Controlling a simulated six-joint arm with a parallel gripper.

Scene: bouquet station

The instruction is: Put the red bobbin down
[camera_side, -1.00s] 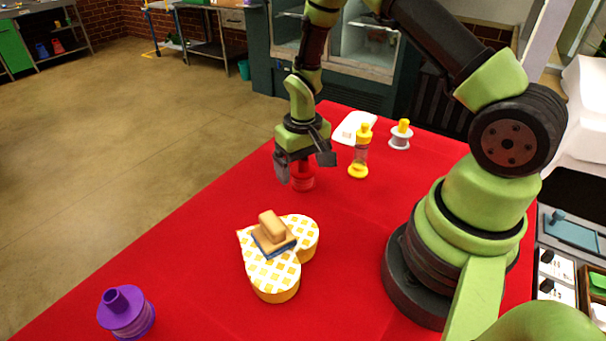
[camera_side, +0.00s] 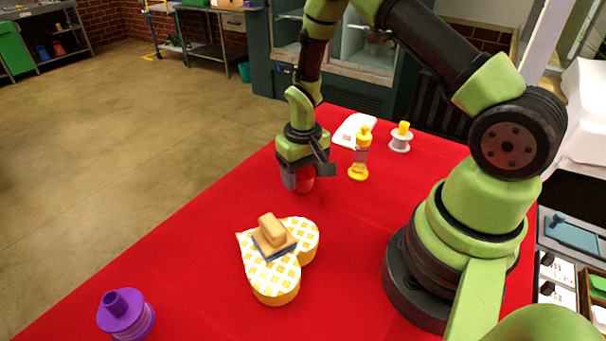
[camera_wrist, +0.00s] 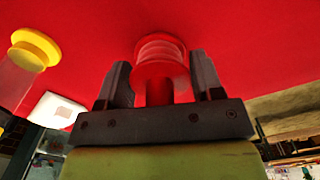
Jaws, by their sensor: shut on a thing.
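The red bobbin (camera_side: 306,181) is at the far part of the red tabletop, partly hidden by my gripper (camera_side: 308,175) in the side view. In the wrist view the bobbin (camera_wrist: 160,62) sits between the two dark fingers, its knob end toward the palm and its wound spool beyond. My gripper (camera_wrist: 163,82) is shut on it, pointing down. The bobbin is at or very near the red cloth; I cannot tell whether it touches.
A yellow bobbin (camera_side: 360,158) stands close to the right of my gripper; it also shows in the wrist view (camera_wrist: 36,46). A heart-shaped box (camera_side: 272,277) with a brush-like block (camera_side: 272,232) and a purple bobbin (camera_side: 126,315) stand nearer.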

